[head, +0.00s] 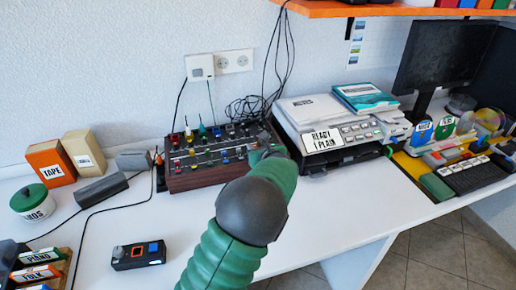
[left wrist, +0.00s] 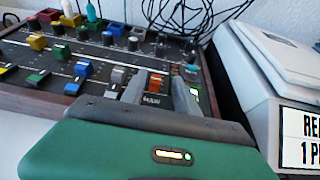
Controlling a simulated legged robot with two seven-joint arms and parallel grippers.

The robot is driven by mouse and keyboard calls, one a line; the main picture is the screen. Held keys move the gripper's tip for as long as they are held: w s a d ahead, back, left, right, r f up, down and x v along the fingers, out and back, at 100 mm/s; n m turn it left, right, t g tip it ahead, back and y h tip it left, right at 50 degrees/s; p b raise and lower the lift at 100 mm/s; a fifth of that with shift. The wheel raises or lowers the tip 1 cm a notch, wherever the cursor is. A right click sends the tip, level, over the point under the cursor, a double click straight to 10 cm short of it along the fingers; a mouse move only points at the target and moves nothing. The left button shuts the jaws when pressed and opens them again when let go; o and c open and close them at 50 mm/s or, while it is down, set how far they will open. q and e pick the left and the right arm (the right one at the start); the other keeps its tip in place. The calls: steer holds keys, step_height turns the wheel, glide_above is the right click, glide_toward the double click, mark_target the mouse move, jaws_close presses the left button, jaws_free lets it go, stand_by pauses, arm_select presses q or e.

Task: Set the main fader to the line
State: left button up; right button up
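The mixer (head: 205,177) is a wood-sided dark panel with coloured fader caps and knobs, on the desk against the wall. My left gripper (head: 264,148) is over its right end, with my green arm in front. In the left wrist view, the two grey fingers of my left gripper (left wrist: 161,88) stand apart over the right end of the panel. A red-orange fader cap (left wrist: 156,82) shows between them, with a small label, possibly the main fader's, just below. Gaps show beside the cap. The target line cannot be made out. My right gripper is out of view.
A printer (head: 325,125) stands close to the right of the mixer and my gripper. Cables (head: 250,106) lie behind the mixer. A small black device (head: 138,254) lies in front, and the front desk is otherwise mostly clear.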

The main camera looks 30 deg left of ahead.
arm_select(q)
steer(key=shift+a+f, duration=0.25)
steer(key=shift+a, duration=0.35)
steer(key=c, duration=0.6)
jaws_close()
steer(key=shift+d, duration=0.1)
